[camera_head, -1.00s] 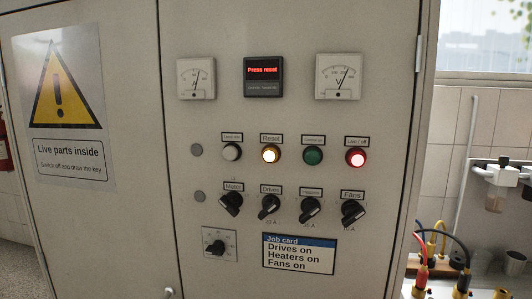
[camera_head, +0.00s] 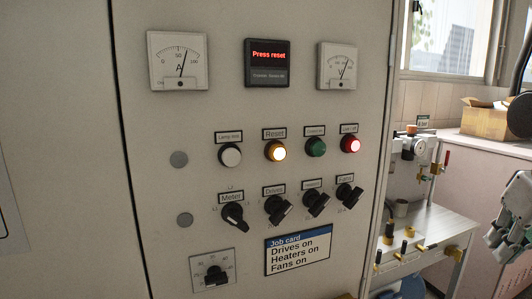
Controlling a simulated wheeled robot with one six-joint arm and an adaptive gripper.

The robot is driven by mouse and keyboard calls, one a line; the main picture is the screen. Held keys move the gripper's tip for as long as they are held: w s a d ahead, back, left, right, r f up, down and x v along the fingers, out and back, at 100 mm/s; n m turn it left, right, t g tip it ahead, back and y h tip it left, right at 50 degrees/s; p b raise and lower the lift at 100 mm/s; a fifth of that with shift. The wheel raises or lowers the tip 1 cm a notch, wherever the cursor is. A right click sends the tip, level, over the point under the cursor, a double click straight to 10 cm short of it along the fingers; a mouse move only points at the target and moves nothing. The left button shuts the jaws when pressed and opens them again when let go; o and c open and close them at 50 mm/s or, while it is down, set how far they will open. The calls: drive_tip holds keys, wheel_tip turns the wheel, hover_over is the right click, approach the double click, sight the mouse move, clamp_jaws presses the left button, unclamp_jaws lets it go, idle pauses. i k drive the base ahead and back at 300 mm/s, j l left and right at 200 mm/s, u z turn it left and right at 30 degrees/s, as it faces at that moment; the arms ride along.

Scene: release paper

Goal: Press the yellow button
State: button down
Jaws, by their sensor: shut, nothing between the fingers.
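The yellow button (camera_head: 276,151) is lit and sits under a "Reset" label on the grey cabinet door (camera_head: 150,180). It is between a white button (camera_head: 230,155) on its left and a green button (camera_head: 316,147) on its right. A lit red button (camera_head: 350,144) is at the row's right end. A dark display (camera_head: 267,63) above reads "Press reset".
Two dial meters (camera_head: 178,60) flank the display. Several black rotary knobs (camera_head: 235,215) and a job card (camera_head: 298,250) are below. A bench (camera_head: 430,235) with fittings stands right of the cabinet. A grey-green piece (camera_head: 512,225), unclear, shows at the right edge.

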sight(278, 152)
drive_tip(key=k+j+z, duration=0.45)
drive_tip(key=j, duration=0.25)
drive_tip(key=k+j+z, duration=0.45)
drive_tip(key=k+j, duration=0.05)
drive_tip(key=j, duration=0.1)
